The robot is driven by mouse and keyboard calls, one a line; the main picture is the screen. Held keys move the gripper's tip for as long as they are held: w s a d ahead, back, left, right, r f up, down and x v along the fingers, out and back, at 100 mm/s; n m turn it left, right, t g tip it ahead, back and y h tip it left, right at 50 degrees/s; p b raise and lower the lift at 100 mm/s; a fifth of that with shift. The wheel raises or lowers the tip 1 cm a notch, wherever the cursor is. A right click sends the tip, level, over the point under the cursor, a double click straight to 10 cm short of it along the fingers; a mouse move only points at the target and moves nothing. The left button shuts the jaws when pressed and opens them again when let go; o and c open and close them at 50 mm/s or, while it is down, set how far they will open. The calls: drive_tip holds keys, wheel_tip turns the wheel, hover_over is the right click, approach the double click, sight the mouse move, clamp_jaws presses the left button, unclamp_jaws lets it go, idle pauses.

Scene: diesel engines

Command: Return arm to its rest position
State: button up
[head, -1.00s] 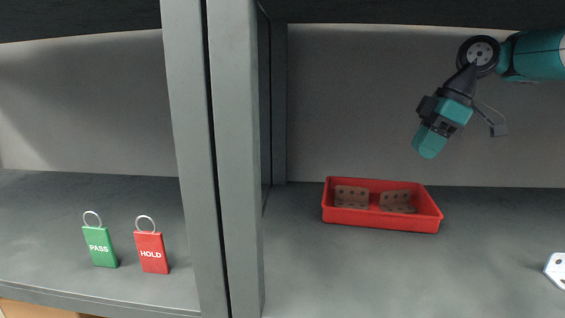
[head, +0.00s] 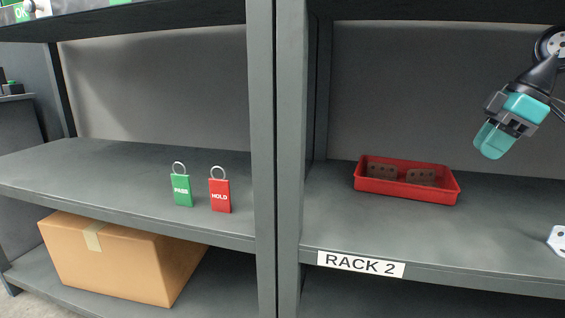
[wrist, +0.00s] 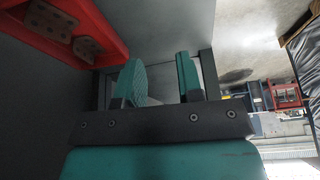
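My gripper (head: 491,139) is at the upper right of the head view, above and to the right of the red tray, with its teal fingers pointing down and left. In the wrist view my gripper (wrist: 160,80) shows two teal fingers apart with nothing between them. My arm runs out of the head view at the right edge. The red tray (head: 408,196) sits on the rack shelf and holds brown plates with holes (head: 421,177). The tray (wrist: 112,45) also shows at the upper left of the wrist view, clear of the fingers.
A grey upright (head: 275,150) divides the racks. Green PASS (head: 181,191) and red HOLD (head: 220,196) tags stand on the left shelf. A cardboard box (head: 120,262) is below. A white part (head: 557,240) lies at the right shelf edge. An upper shelf overhangs my arm.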

drive_tip(key=s+a+f+m+g+y, duration=0.1)
drive_tip(key=s+a+m, duration=0.1)
drive_tip(key=s+a, duration=0.6)
drive_tip(key=s+a+f+m, duration=0.1)
drive_tip(key=s+a, duration=0.3)
drive_tip(key=a, duration=0.8)
drive_tip(key=s+a+f+m+h+p, duration=0.15)
drive_tip(key=s+f, duration=0.25)
drive_tip(key=s, duration=0.4)
drive_tip(key=s+a+f+m+y, duration=0.1)
drive_tip(key=s+a+f+m, duration=0.1)
drive_tip(key=s+f, duration=0.35)
wheel_tip(320, 180, up, 39)
drive_tip(key=s+p, duration=0.2)
drive_tip(key=p, duration=3.6)
drive_tip(key=shift+d+g, duration=0.25)
drive_tip(key=shift+g, duration=0.15)
